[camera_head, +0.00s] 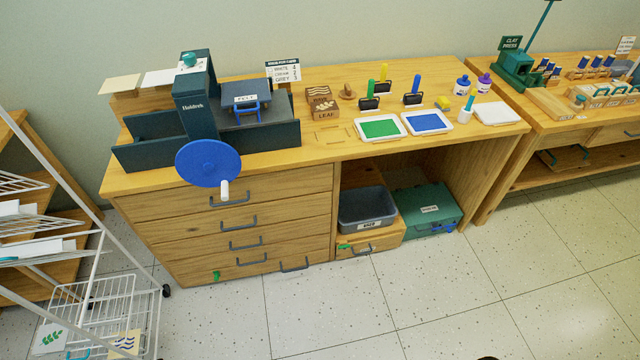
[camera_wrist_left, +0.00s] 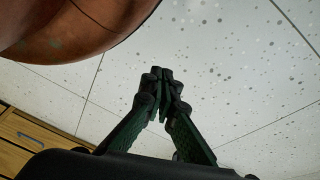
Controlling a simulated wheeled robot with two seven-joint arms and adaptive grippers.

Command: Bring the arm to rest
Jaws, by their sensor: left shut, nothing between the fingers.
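My left gripper (camera_wrist_left: 160,88) shows in the left wrist view, with its dark fingers together at the tips and nothing between them. It is over the pale speckled floor (camera_wrist_left: 225,75), apart from any object. No arm stands out clearly in the head view, and my right gripper is not seen.
A wooden cabinet (camera_head: 235,242) carries a press with a blue wheel (camera_head: 208,163), green and blue ink trays, and stamps. A white wire rack (camera_head: 100,290) stands at left. A second table (camera_head: 590,125) is at right. The floor (camera_head: 400,300) in front is clear.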

